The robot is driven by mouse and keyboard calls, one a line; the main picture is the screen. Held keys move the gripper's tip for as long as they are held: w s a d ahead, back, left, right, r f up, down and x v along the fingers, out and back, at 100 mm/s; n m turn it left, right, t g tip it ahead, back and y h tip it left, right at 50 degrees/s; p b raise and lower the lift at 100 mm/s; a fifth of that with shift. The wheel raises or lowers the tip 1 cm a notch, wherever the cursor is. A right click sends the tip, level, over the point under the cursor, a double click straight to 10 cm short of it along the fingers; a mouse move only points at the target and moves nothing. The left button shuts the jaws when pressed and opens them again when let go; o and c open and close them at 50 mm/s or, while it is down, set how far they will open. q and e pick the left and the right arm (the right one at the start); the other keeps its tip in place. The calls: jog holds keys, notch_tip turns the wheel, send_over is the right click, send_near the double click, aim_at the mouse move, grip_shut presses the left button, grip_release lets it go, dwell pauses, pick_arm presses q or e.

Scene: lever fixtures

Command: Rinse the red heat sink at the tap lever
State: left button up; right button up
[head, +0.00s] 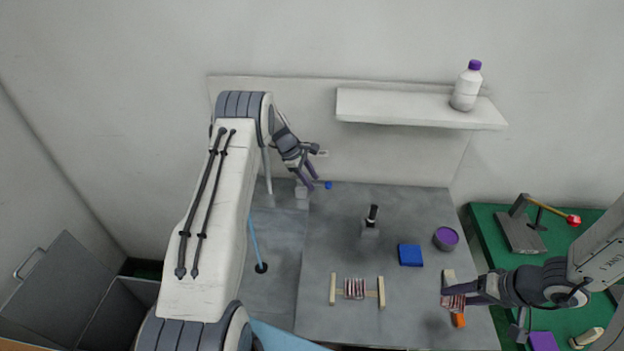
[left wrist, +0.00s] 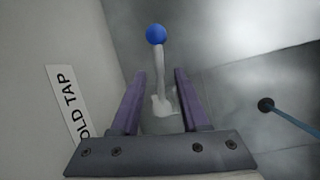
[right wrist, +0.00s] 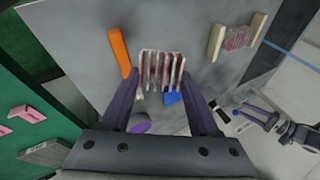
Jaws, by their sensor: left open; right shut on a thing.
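My right gripper (head: 462,292) is shut on a finned, reddish heat sink (head: 452,302) over the right of the grey table; it also shows between the fingers in the right wrist view (right wrist: 162,68). My left gripper (head: 314,186) is open at the tap lever. In the left wrist view the tap lever is a pale stem (left wrist: 160,72) with a blue ball (left wrist: 156,34), standing between and beyond the purple fingers. A label partly reads "OLD TAP" (left wrist: 68,103). A thin blue line (head: 256,240) runs down to a black round spot (head: 262,268).
Another finned piece (head: 354,288) sits between two wooden bars. A blue block (head: 410,255), a purple-topped round pot (head: 446,238), a black-handled post (head: 371,217) and an orange bar (head: 459,320) share the table. A shelf (head: 400,106) holds a bottle (head: 467,88). A red-knobbed lever (head: 573,219) stands right.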

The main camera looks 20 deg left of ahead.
notch_tip(320, 180, up, 6)
jog(key=p, duration=0.6)
jog(key=shift+r, duration=0.15)
pick_arm(q)
jog(key=v, duration=1.2)
jog(key=shift+p, duration=0.35)
pick_arm(e)
jog(key=shift+r, duration=0.3)
pick_arm(q)
jog(key=shift+d, duration=0.15)
